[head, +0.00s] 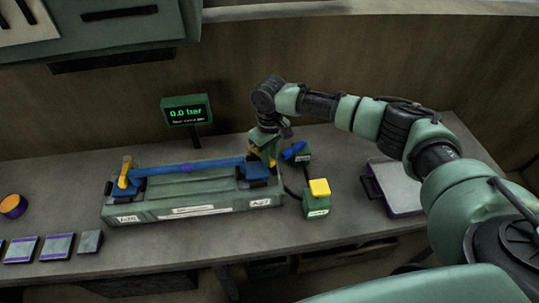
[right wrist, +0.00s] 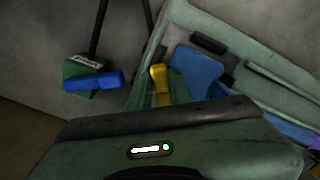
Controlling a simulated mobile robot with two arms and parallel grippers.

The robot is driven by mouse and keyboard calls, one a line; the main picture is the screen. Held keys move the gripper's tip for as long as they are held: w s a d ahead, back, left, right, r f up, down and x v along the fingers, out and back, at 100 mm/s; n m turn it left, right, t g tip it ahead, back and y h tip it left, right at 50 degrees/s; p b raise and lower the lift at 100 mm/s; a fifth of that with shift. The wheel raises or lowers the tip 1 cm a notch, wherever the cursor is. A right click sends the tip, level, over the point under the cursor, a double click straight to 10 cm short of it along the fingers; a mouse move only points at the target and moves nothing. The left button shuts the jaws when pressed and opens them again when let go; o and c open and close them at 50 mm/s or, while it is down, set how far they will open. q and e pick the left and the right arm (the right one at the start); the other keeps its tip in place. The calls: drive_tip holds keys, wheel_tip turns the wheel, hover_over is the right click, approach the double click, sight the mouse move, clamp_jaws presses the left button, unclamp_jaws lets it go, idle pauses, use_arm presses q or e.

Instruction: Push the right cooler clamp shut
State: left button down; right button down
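The long grey-green cooler fixture (head: 190,205) lies on the bench, with a blue bar (head: 215,163) along its top. The yellow left clamp (head: 126,172) stands upright at its left end. My right gripper (head: 264,146) is over the right end and hides most of the right clamp there. In the right wrist view the right clamp's yellow lever (right wrist: 160,82) shows just beyond the gripper body, beside a blue block (right wrist: 197,72). The gripper body hides the lever's lower part. I cannot tell contact or finger opening. My left gripper is not in view.
A green block with a blue handle (head: 295,151) is close right of my gripper; it also shows in the right wrist view (right wrist: 92,81). A yellow-topped green box (head: 318,200) stands in front. The gauge (head: 187,111) behind reads 0.0 bar. A grey case (head: 402,187) is at right.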

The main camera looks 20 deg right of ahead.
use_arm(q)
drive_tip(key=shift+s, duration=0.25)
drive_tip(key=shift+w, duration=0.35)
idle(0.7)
